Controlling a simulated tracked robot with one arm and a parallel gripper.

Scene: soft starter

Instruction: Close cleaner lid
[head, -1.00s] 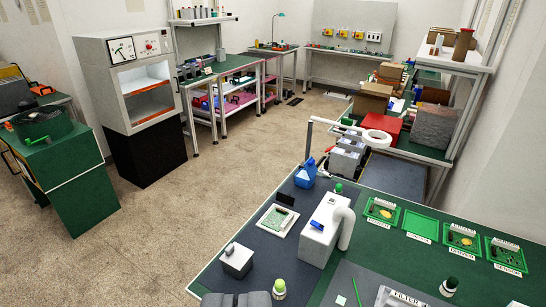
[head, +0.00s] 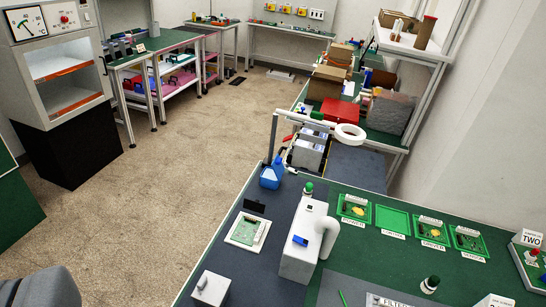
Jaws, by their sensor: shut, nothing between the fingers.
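I cannot tell for sure which thing is the cleaner, and no raised lid shows clearly. A smaller pale box with a grey piece on top (head: 211,288) sits at the bench's front left, partly cut off. A white cabinet with orange-edged shelves (head: 61,62) stands open-fronted on a black base at the far left. My gripper's fingers are not in view; a grey rounded shape, probably mine, fills the bottom left corner.
A red box (head: 338,112) is on the right-hand bench. The brown floor (head: 190,130) is open.

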